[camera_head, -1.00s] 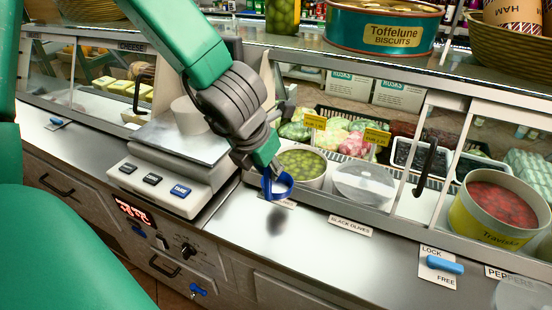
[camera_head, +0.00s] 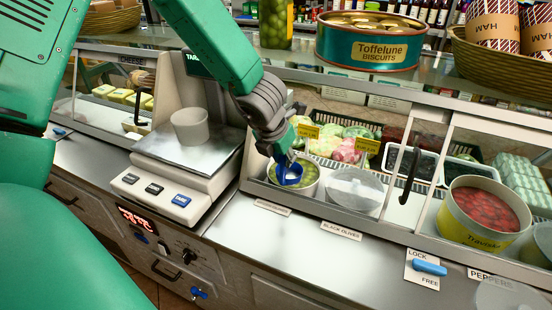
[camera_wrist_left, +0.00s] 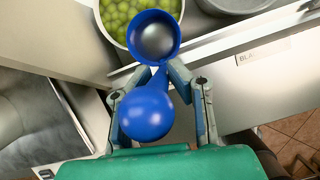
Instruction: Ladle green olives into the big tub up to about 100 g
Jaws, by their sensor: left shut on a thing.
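My left gripper (camera_head: 280,158) is shut on a blue ladle (camera_head: 289,176). The ladle's bowl is over the near part of the round pot of green olives (camera_head: 308,190); whether it touches the olives is unclear. In the left wrist view, the gripper (camera_wrist_left: 160,75) holds the ladle (camera_wrist_left: 147,113) near its rounded blue handle end. The bowl looks empty and overlaps the edge of the olive pot (camera_wrist_left: 108,28). A pale grey tub (camera_head: 189,127) stands upright on the scale's plate (camera_head: 165,152), left of the arm; its inside is not clear. My right gripper is out of view.
A lidded pot (camera_head: 354,190) stands right of the olives, behind the counter's raised edge. A black handle (camera_head: 410,177) and glass panels stand farther right. A red-filled Traviska tin (camera_head: 480,222) is at the right. The steel counter (camera_head: 290,240) in front is clear.

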